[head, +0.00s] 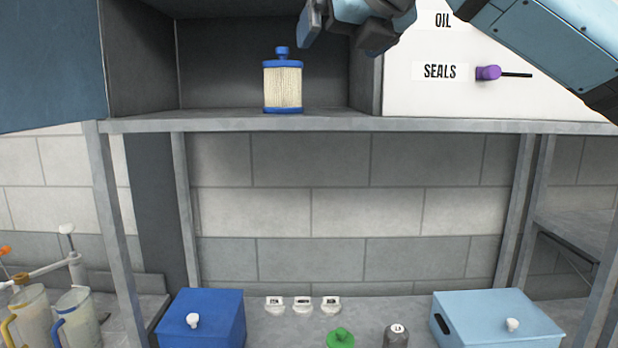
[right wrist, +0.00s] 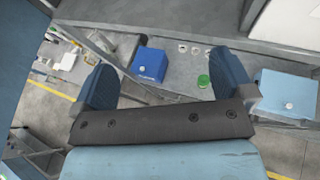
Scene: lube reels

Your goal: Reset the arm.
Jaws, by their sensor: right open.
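My right gripper (head: 314,22) is at the top of the head view, in front of the open cabinet compartment and above and to the right of the filter. Its arm comes in from the upper right, and part of the gripper is cut off by the top edge. In the right wrist view its two fingers (right wrist: 165,80) are wide apart with nothing between them. A filter (head: 283,86) with blue caps and a pale pleated body stands upright on the cabinet floor, apart from the gripper. My left gripper is not in view.
A blue door panel (head: 50,65) is at the left. A white panel (head: 430,98) with labels and a purple knob (head: 488,73) is at the right. Below stand a dark blue box (head: 205,318), a light blue box (head: 495,320), a green item (head: 341,338) and jugs (head: 75,318).

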